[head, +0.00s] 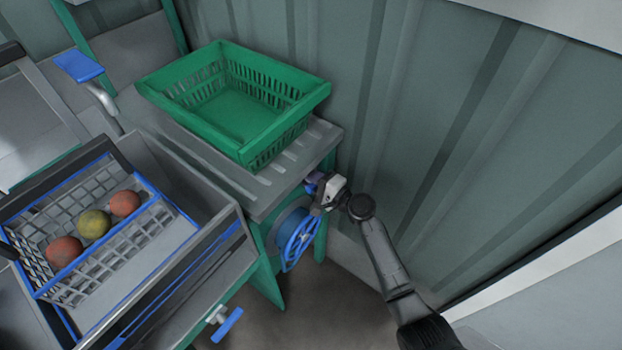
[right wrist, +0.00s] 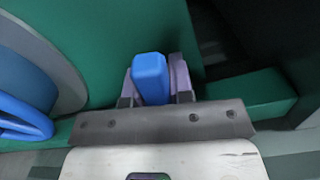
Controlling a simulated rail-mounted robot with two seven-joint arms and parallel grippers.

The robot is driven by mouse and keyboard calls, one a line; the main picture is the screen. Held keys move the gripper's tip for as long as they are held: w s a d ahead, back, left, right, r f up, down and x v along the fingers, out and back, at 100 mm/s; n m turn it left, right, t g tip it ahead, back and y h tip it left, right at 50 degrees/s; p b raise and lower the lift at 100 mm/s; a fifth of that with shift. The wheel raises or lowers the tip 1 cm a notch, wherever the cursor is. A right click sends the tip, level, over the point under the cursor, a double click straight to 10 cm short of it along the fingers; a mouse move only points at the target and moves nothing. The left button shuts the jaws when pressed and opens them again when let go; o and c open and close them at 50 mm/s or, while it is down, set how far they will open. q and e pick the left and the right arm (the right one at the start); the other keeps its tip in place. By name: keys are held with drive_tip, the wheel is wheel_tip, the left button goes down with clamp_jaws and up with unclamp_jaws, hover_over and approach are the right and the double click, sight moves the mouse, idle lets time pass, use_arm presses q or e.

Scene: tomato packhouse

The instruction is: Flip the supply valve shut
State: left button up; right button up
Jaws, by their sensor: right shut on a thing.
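My right gripper (head: 317,184) is at the right end of the grey bench, beside its green leg. In the right wrist view, its two purple fingers (right wrist: 152,82) are shut on a blue handle (right wrist: 150,76), one finger on each side. In the head view the gripper mostly hides this handle. I cannot tell whether the handle belongs to the supply valve, as its mount is hidden. Another blue lever (head: 228,325) sits on a small pale fitting at the lower front, away from the gripper. I do not see my left gripper.
An empty green crate (head: 290,103) stands on the bench. A tray (head: 150,222) holds three tomatoes. A corrugated wall (head: 440,120) stands behind.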

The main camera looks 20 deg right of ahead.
clamp_jaws()
drive_tip(key=n+b, duration=0.2)
drive_tip(key=n, duration=0.1)
drive_tip(key=shift+b, duration=0.4)
drive_tip(key=o, duration=0.7)
unclamp_jaws()
